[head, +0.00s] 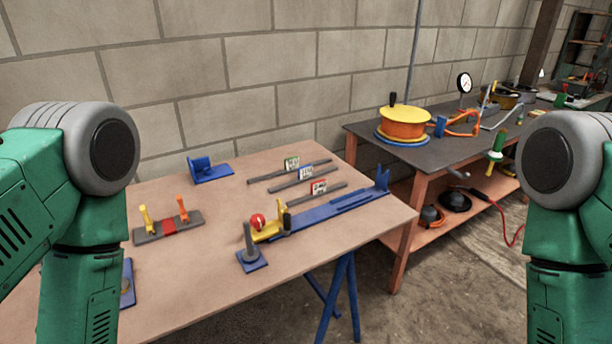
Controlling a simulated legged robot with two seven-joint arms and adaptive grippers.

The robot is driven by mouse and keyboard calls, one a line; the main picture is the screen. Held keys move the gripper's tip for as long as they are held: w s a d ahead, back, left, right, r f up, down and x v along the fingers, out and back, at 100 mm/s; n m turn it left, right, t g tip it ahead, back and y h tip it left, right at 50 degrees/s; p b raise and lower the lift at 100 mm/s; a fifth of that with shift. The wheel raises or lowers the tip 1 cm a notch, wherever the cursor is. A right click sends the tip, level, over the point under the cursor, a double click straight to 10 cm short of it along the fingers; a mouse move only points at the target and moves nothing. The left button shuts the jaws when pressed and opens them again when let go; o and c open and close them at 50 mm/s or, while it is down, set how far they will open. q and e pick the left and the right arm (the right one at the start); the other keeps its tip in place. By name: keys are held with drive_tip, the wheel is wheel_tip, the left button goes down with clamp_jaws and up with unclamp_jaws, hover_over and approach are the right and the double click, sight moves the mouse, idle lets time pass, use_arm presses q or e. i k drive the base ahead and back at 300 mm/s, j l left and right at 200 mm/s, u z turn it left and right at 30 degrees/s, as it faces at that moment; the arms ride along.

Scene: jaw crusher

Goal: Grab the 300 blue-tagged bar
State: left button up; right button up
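Three thin dark bars lie side by side on the tan table (190,290), each with a small upright tag. The middle bar (284,186) has the blue-topped tag (306,172); its number is too small to read surely. The back bar (262,178) has a green-topped tag (291,163), and the front bar (298,201) has a red-topped tag (319,187). My two green arms show at the left and right edges. Neither gripper is in view.
A blue fixture (330,210) with a yellow block and red ball lies in front of the bars. A grey block with yellow and orange pegs (168,227), a blue bracket (210,171) and a blue-based post (251,257) stand on the table. A dark workbench (370,133) is at right.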

sight(305, 173)
drive_tip(key=i+l, duration=0.15)
drive_tip(key=l, duration=0.15)
drive_tip(key=i+l, duration=0.1)
drive_tip(key=l, duration=0.2)
drive_tip(key=i+l, duration=0.15)
drive_tip(key=l, duration=0.15)
drive_tip(key=i+l, duration=0.1)
drive_tip(key=l, duration=0.2)
